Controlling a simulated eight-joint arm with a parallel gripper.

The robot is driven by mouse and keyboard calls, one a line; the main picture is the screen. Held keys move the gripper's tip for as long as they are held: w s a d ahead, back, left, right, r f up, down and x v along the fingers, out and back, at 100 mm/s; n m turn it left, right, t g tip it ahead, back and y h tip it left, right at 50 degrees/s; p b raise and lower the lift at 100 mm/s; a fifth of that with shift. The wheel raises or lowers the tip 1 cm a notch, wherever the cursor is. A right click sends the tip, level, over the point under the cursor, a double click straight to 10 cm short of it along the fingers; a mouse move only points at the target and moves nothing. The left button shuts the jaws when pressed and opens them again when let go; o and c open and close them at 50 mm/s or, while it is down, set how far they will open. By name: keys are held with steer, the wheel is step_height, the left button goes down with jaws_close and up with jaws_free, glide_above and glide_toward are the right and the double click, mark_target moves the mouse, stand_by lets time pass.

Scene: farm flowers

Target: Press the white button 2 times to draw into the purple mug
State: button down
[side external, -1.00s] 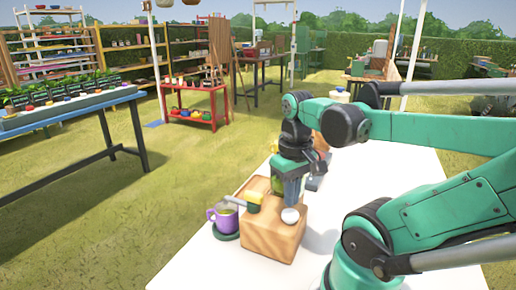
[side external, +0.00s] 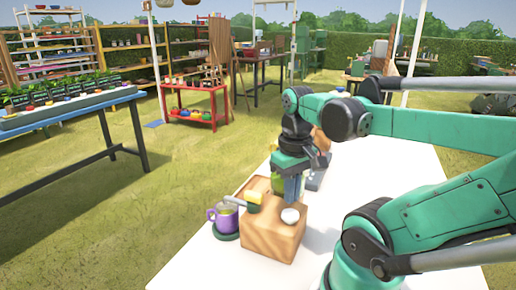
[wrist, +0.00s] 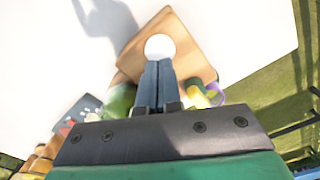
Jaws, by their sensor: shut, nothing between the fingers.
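The white button (side external: 290,215) sits on top of a wooden block (side external: 270,242) on the white table. The purple mug (side external: 222,216) stands upright on a dark green round base left of the block, below a yellow and pale spout piece (side external: 248,203). My gripper (side external: 292,199) is shut and empty, pointing down just behind the button in the side view. In the wrist view the closed fingertips (wrist: 158,66) reach the lower edge of the button (wrist: 160,46); I cannot tell whether they touch it. The mug's purple rim (wrist: 215,93) shows at the right there.
A green item (wrist: 119,101) and a grey tray with small pieces (wrist: 82,110) lie near the block. The front of the white table (side external: 190,270) is clear. A blue table (side external: 70,110) with plants stands off to the left.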

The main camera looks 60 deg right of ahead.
steer(key=shift+r, duration=2.65)
steer(key=w+a+f+n+t, duration=0.1)
steer(key=w, duration=0.1)
steer(key=w+a+f+n+t, duration=0.1)
steer(key=w, duration=0.1)
steer(key=w+a+f+h, duration=0.1)
steer(key=w, duration=0.1)
steer(key=shift+n+t, duration=0.4)
steer(key=w+a+f+n+t+y, duration=0.1)
steer(key=w+a+n+t, duration=0.2)
steer(key=a, duration=0.4)
steer(key=shift+w+f+t, duration=0.35)
steer(key=shift+w+t, duration=0.35)
steer(key=shift+w, duration=0.55)
